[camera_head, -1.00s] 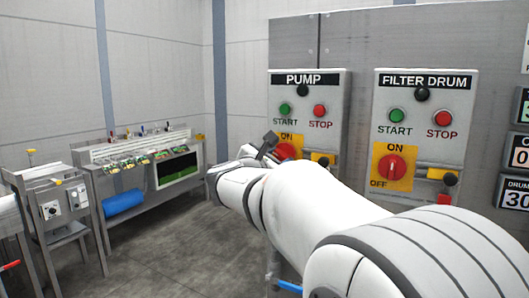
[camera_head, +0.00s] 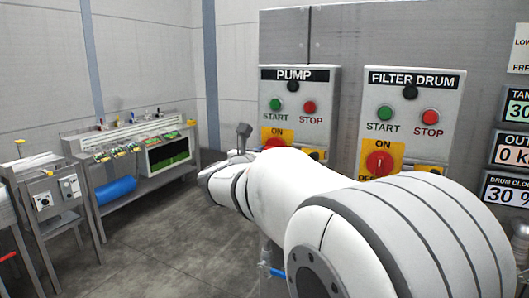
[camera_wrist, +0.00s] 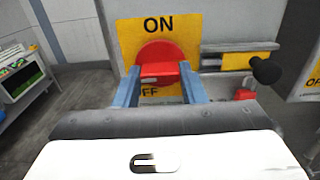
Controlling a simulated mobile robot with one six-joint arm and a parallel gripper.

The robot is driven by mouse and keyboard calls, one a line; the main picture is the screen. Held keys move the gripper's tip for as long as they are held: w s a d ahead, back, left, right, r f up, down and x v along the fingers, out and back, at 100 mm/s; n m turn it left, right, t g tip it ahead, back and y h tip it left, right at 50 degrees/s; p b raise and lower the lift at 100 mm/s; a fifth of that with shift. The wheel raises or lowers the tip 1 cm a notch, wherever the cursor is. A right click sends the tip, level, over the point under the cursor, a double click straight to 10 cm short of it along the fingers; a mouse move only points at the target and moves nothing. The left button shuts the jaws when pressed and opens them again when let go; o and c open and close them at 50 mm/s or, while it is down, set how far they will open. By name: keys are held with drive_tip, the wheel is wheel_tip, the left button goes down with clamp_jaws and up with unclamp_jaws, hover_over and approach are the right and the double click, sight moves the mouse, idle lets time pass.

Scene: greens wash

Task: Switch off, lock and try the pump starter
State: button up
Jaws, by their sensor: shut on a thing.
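The pump starter box (camera_head: 332,100) is on the grey panel, with a green START button (camera_head: 275,104) and a red STOP button (camera_head: 309,107). Its red rotary switch (camera_wrist: 160,52) sits on a yellow ON/OFF plate (camera_wrist: 130,35). My gripper (camera_wrist: 160,84) is shut on the switch's red handle, one blue finger on each side. The handle lies roughly level in the wrist view. Part of the word OFF is hidden by a finger. A black knob (camera_wrist: 266,70) and a small red part (camera_wrist: 245,94) are right of the switch. My arm covers the switch's lower part in the head view.
The filter drum box (camera_head: 413,125), with its own red switch (camera_head: 379,162), is close on the right. Display panels (camera_head: 513,150) hang further right. A bench (camera_head: 125,140) with small items stands at the left. The floor between is clear.

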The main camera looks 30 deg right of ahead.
drive_tip(key=shift+r, duration=0.2)
drive_tip(key=o, duration=1)
drive_tip(key=shift+f, duration=0.15)
drive_tip(key=shift+d, duration=0.1)
drive_tip(key=v, duration=0.7)
drive_tip(key=shift+s+a, duration=0.25)
drive_tip(key=shift+a, duration=0.1)
